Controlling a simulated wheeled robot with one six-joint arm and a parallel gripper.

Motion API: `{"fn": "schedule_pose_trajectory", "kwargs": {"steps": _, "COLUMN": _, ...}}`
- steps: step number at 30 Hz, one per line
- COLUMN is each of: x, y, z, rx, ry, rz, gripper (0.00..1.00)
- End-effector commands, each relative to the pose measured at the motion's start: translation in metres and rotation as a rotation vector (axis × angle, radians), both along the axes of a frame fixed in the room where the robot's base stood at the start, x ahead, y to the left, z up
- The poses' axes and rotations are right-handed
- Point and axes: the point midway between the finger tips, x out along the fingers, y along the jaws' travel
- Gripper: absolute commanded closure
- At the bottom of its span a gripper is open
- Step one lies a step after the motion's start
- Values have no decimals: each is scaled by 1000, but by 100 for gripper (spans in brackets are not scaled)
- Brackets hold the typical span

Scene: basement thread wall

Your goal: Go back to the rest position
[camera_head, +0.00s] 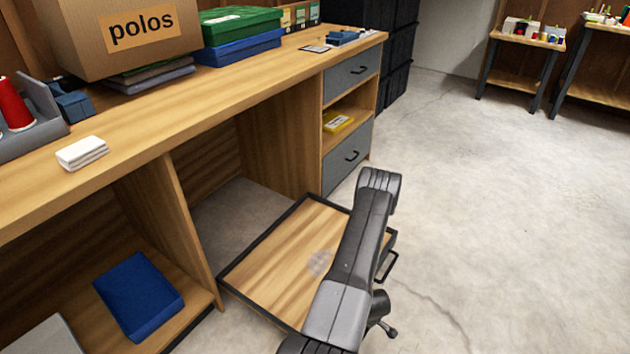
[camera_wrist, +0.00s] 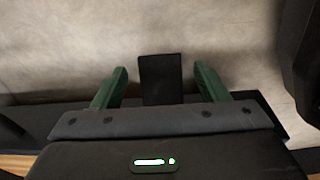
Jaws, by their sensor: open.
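In the wrist view my gripper (camera_wrist: 160,76) is open, its two green fingers apart. A dark flat piece shows between the fingers; I cannot tell whether it touches them or what it belongs to. Concrete floor lies beyond the fingertips. In the head view my dark arm reaches over the right side of a low wooden platform (camera_head: 272,258) with a black rim. A black handle (camera_head: 389,266) sticks out at the platform's right edge, close to my arm.
The concrete floor (camera_head: 500,190) to the right is clear.

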Motion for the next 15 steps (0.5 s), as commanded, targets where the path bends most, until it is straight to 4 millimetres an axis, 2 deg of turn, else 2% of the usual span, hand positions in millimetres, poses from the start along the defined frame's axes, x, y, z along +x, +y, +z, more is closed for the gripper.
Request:
{"fn": "schedule_pose_trajectory", "kwargs": {"steps": 2, "x": 1, "y": 1, "z": -8, "rx": 0, "ry": 0, "rz": 0, "gripper": 33}}
{"fn": "schedule_pose_trajectory", "kwargs": {"steps": 15, "x": 6, "y": 0, "z": -4, "rx": -12, "ry": 9, "rz": 2, "gripper": 33}}
